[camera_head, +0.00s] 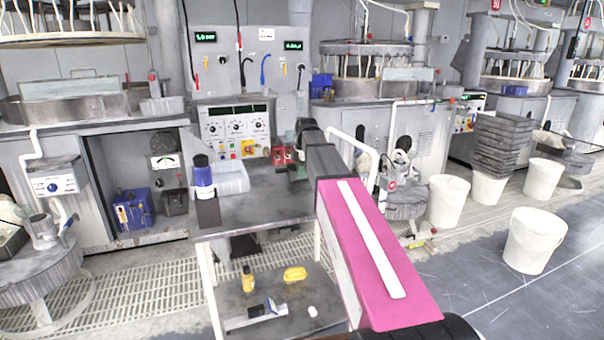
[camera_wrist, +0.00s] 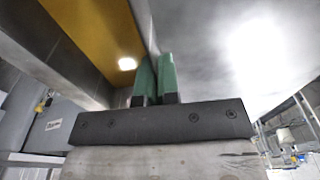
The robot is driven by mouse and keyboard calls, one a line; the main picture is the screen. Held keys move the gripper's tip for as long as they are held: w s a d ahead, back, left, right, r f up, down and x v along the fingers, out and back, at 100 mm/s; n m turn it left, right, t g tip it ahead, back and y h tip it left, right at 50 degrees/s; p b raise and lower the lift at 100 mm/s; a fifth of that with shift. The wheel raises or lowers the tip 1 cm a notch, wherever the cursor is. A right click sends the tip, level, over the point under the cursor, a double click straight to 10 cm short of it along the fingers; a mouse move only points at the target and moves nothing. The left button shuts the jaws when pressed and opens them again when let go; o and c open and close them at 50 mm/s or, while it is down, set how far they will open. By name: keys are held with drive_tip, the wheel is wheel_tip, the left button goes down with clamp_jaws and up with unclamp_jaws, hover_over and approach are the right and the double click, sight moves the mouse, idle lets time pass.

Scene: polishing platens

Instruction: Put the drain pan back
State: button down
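In the wrist view my gripper (camera_wrist: 156,62) shows two green fingers close together, with a narrow gap between them. A thin pale edge (camera_wrist: 143,22) runs down to the fingertips; I cannot tell whether it is gripped or behind them. A broad grey surface (camera_wrist: 230,60) with glare lies right of this edge, very near; it may be the drain pan, but I cannot be sure. I cannot pick out the drain pan for certain there.
The bench carries a white-and-blue bottle (camera_head: 203,178), a pale bin (camera_head: 231,178) and red boxes (camera_head: 283,155). A yellow bottle (camera_head: 248,278) and a yellow object (camera_head: 295,273) are on its lower shelf. White buckets (camera_head: 533,240) and stacked dark trays (camera_head: 497,148) stand right.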

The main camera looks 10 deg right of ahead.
drive_tip(key=shift+f, duration=0.2)
drive_tip(key=c, duration=1.4)
unclamp_jaws()
drive_tip(key=shift+o, duration=0.2)
wheel_tip(320, 180, up, 12)
drive_tip(key=d, duration=0.1)
drive_tip(key=shift+w, duration=0.1)
